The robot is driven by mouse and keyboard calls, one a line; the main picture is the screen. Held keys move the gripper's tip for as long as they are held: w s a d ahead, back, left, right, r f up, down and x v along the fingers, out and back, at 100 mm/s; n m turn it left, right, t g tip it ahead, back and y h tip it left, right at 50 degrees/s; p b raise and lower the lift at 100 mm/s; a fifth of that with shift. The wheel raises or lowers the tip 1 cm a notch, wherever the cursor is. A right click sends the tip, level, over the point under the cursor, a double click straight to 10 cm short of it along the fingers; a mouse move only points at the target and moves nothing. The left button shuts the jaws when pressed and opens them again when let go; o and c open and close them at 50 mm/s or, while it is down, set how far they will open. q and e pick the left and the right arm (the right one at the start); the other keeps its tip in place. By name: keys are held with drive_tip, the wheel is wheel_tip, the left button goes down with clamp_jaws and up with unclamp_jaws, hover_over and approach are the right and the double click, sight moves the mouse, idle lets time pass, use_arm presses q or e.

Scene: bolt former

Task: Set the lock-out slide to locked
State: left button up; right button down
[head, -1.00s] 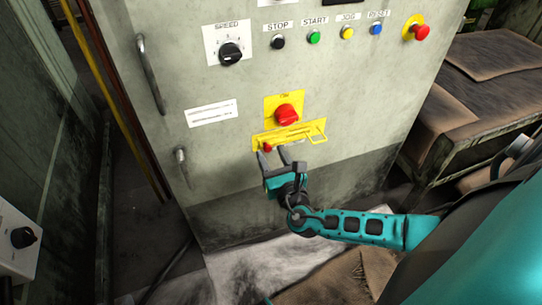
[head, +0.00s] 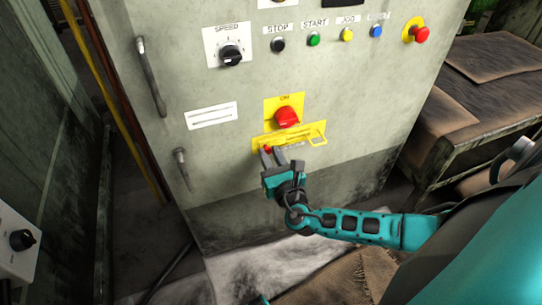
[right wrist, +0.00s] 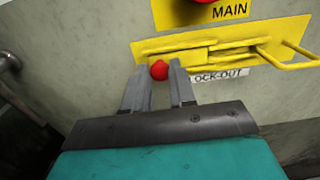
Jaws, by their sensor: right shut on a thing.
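The yellow lock-out plate (head: 290,137) is on the cabinet front below the red main switch (head: 287,117). A yellow bar lies along the plate, with a loop (right wrist: 285,55) at its right end. The slide's red knob (right wrist: 159,70) is at the left end of the plate. My right gripper (head: 271,154) is shut on the red knob from below, one finger on each side in the right wrist view. The right finger hides the start of the LOCK-OUT label (right wrist: 222,74). My left gripper is not in view.
Above are a speed dial (head: 231,55), several push buttons and a red emergency stop (head: 420,34). Two door handles (head: 150,76) stand out at the left. A workbench (head: 480,90) is at the right. The cabinet face below the plate is clear.

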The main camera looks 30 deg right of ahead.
sight(279, 141)
idle(0.3)
drive_tip(key=d, duration=0.3)
drive_tip(key=shift+s+d, duration=0.15)
drive_tip(key=shift+s, duration=0.25)
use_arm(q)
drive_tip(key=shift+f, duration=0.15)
use_arm(e)
drive_tip(key=shift+d, duration=0.3)
drive_tip(key=c, duration=1)
unclamp_jaws()
drive_tip(key=shift+o, duration=0.2)
drive_tip(key=shift+s, duration=0.1)
drive_tip(key=shift+s+a, duration=0.1)
drive_tip(key=shift+s, duration=0.2)
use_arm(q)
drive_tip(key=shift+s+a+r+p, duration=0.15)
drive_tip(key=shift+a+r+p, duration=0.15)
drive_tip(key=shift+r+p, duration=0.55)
use_arm(e)
drive_tip(key=v, duration=1.2)
